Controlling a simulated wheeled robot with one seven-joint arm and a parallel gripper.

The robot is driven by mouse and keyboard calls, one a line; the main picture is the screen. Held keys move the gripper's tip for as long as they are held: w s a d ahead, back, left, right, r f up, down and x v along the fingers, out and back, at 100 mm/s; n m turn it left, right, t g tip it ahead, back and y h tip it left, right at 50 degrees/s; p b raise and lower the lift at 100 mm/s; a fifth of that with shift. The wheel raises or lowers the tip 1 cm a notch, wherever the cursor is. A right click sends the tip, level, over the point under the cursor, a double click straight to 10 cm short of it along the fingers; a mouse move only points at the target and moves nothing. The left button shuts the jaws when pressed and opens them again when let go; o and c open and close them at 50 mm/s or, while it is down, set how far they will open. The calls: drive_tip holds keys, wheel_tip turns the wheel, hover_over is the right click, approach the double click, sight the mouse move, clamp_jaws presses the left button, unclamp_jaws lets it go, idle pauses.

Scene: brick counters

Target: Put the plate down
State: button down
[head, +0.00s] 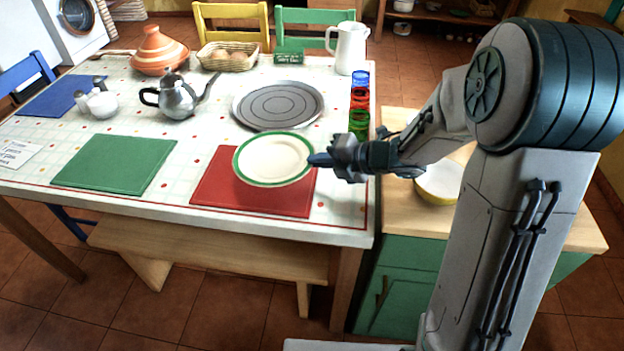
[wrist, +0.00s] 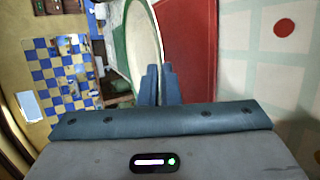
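The white plate with a green rim (head: 273,158) is over the red placemat (head: 255,201) near the table's front edge and covers its back part. My gripper (head: 318,160) comes in from the right and holds the plate by its right rim. In the wrist view the two fingers (wrist: 160,85) close around the edge of the plate (wrist: 143,38), with the red placemat (wrist: 188,50) to their right. The plate looks close above the placemat; I cannot tell whether it touches.
Behind the plate is a round grey tray (head: 278,104). Coloured glasses (head: 359,98) line the right edge, with a white pitcher (head: 350,48) behind. A green placemat (head: 117,164) and a metal teapot (head: 178,98) are left. A yellow-white bowl (head: 438,183) sits on the side counter.

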sight(314, 187)
drive_tip(key=shift+s+a+f, duration=0.35)
drive_tip(key=shift+a+f, duration=0.1)
drive_tip(key=shift+a, duration=0.2)
wheel_tip(314, 187, down, 4)
drive_tip(key=shift+b, duration=0.6)
drive_tip(key=c, duration=1.9)
unclamp_jaws()
drive_tip(key=shift+c, duration=0.2)
drive_tip(key=shift+d+r, duration=0.1)
drive_tip(key=shift+d, duration=0.05)
drive_tip(key=p+v, duration=0.1)
drive_tip(key=v, duration=1)
drive_tip(key=shift+r+p, duration=0.1)
drive_tip(key=shift+p, duration=0.3)
drive_tip(key=shift+s+d+r, duration=0.1)
drive_tip(key=shift+s+d, duration=0.1)
drive_tip(key=shift+d, duration=0.1)
